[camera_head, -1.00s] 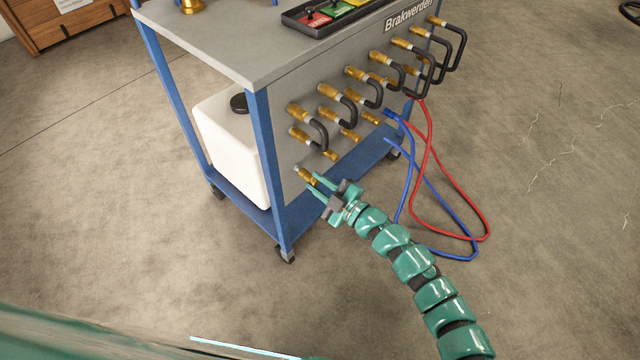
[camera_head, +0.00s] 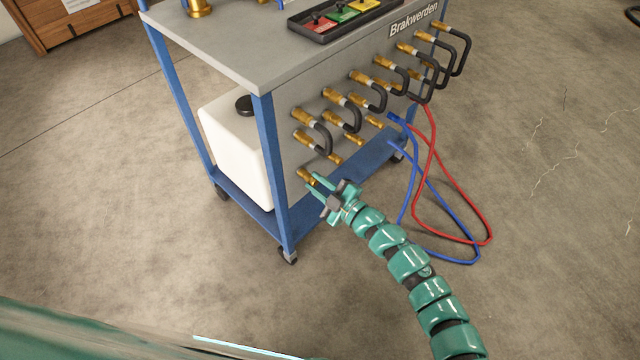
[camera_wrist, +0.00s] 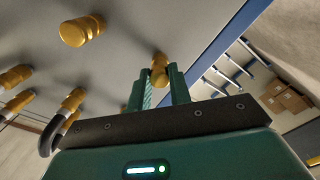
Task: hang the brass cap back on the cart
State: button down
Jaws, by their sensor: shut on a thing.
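The cart (camera_head: 215,50) has a grey top, blue legs and a grey side panel with rows of brass fittings. My gripper (camera_head: 311,182) is at the low near corner of that panel, its fingers pointing at it. In the wrist view my gripper (camera_wrist: 161,88) is shut on a brass cap (camera_wrist: 159,70), which sits between the fingertips against or just in front of the panel. The cap also shows in the head view (camera_head: 305,175). I cannot tell whether it touches a peg, as its far end is hidden.
Black hoses (camera_head: 322,135) loop from brass fittings above my gripper. Red (camera_head: 432,190) and blue (camera_head: 420,185) hoses hang to the floor on the right. A white canister (camera_head: 235,150) stands on the lower shelf. A black tray (camera_head: 340,18) lies on top.

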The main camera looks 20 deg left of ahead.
jog(key=shift+a, duration=0.1)
jog(key=c, duration=0.8)
grip_release()
jog(key=p+v, duration=0.2)
jog(key=v, duration=0.5)
dwell(0.4)
dwell(0.4)
